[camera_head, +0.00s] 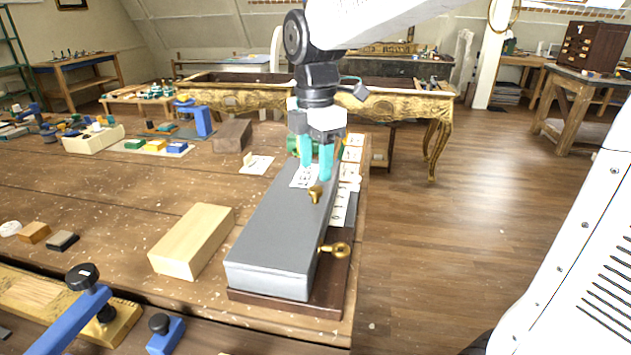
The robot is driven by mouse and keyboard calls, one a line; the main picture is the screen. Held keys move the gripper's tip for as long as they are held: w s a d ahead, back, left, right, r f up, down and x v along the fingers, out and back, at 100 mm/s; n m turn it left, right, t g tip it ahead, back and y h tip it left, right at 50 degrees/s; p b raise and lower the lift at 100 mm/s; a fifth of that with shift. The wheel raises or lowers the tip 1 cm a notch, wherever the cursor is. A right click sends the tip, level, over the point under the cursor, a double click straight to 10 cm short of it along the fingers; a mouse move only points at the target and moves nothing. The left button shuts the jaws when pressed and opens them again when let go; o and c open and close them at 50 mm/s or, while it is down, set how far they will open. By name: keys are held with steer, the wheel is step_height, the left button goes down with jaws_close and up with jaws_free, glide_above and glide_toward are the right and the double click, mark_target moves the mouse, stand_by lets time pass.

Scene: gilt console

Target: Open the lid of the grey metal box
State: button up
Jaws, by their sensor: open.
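The grey metal box (279,217) is long and low, with a flat grey top that looks shut. It sits on a dark brown wooden base (337,287) near the right edge of the workbench. A small brass knob (316,192) stands on or beside its top near the right edge. A brass key-like handle (336,249) sticks out from its right side. My gripper (316,172) points down over the far part of the box, with teal fingers apart and nothing seen between them. The fingertips are just behind the brass knob; whether they touch the box is unclear.
A pale wooden block (192,241) lies left of the box. Paper cards (256,165) lie behind and beside it. A brown block (232,135) and a blue clamp (202,120) stand further back. Blue clamps (75,318) line the front. Open floor (440,260) lies to the right.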

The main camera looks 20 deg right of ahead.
mark_target(315, 188)
step_height(315, 188, down, 5)
steer(key=shift+r, duration=0.1)
steer(key=shift+c, duration=0.2)
jaws_close()
